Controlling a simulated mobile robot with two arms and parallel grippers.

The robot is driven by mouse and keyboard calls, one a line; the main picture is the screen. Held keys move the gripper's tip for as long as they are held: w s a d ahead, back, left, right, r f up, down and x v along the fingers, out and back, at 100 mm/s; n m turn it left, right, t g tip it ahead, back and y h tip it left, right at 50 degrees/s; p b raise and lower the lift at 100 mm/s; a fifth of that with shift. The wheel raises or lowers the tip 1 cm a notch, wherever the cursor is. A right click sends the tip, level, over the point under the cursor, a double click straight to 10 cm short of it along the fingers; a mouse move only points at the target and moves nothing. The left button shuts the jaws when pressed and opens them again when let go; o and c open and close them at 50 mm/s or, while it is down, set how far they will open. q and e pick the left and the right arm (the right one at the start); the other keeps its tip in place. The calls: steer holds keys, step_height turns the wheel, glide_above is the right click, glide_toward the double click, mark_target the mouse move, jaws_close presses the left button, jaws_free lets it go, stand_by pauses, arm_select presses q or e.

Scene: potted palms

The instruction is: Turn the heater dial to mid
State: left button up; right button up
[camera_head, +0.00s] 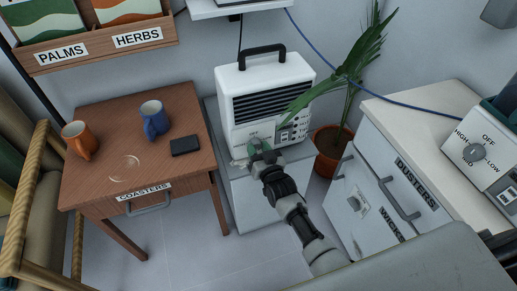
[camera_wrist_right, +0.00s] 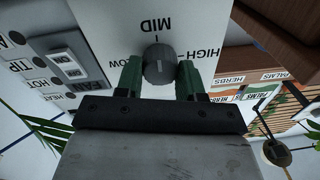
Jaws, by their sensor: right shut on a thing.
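The white heater (camera_head: 265,92), with a dark grille and black handle, stands on a grey cabinet. My right gripper (camera_head: 258,150) is at its lower front, and its fingers hide most of the dial in the head view. In the right wrist view, the grey round dial (camera_wrist_right: 159,65) sits between the two green fingers of my right gripper (camera_wrist_right: 160,78), which is shut on it. That view is upside down. The MID label is above the dial, HIGH to its right and LOW to its left. A short pale line on the dial runs roughly toward MID. My left gripper is not in view.
A wooden table (camera_head: 100,150) with two mugs and a dark flat object stands left of the heater. A potted palm (camera_head: 328,150) is close on the right, its leaves reaching the heater. Another dial (camera_head: 474,152) is on a unit on the right counter.

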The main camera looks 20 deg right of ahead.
steer(key=o, duration=0.9)
steer(key=shift+o, duration=0.2)
steer(key=shift+s, duration=0.2)
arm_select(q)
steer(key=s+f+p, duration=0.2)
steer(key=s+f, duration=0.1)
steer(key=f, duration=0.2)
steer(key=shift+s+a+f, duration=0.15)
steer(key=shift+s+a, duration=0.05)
arm_select(e)
steer(key=s+d, duration=0.1)
steer(key=s, duration=0.9)
steer(key=shift+s, duration=0.2)
